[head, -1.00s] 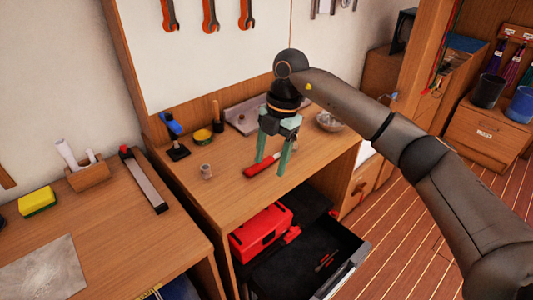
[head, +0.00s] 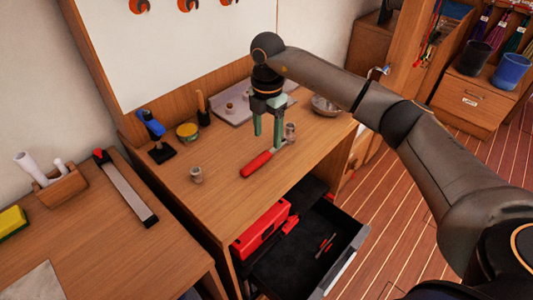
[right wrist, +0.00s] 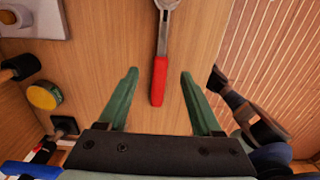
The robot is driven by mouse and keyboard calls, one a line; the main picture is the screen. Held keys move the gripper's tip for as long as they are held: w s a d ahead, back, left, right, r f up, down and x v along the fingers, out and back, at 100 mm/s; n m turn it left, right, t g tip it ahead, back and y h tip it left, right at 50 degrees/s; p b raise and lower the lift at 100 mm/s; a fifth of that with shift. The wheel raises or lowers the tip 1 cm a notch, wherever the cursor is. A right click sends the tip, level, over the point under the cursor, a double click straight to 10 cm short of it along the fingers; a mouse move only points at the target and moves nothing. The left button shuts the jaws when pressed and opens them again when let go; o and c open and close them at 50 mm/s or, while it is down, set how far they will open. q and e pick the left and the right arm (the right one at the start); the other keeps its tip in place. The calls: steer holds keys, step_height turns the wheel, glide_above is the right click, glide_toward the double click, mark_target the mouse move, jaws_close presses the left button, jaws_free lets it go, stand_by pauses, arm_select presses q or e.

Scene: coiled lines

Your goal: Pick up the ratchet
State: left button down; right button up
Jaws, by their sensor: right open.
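The ratchet, with a red handle (head: 256,164) and a silver shaft and head, lies on the wooden workbench (head: 225,205). In the right wrist view its red handle (right wrist: 159,80) points down towards me between my fingers, and the silver head (right wrist: 167,5) is cut off at the top edge. My right gripper (head: 267,135) is open and empty, pointing down above the bench near the ratchet's silver end. Its green fingers (right wrist: 159,74) lie on either side of the handle in the right wrist view, apart from it. My left gripper is not in view.
A small metal cylinder (head: 290,131) stands by the ratchet's head, another (head: 196,174) to the left. A blue-topped tool (head: 152,124), a yellow tin (head: 187,131) and a grey tray (head: 236,106) are behind.

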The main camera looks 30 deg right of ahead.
mark_target(267, 152)
steer(key=shift+s+a+f+p, duration=0.1)
steer(key=shift+f+p, duration=0.15)
steer(key=shift+f, duration=1.1)
steer(key=shift+a+f+p, duration=0.1)
steer(key=shift+f+p, duration=0.15)
steer(key=shift+f, duration=1.1)
jaws_close()
steer(key=shift+r, duration=0.1)
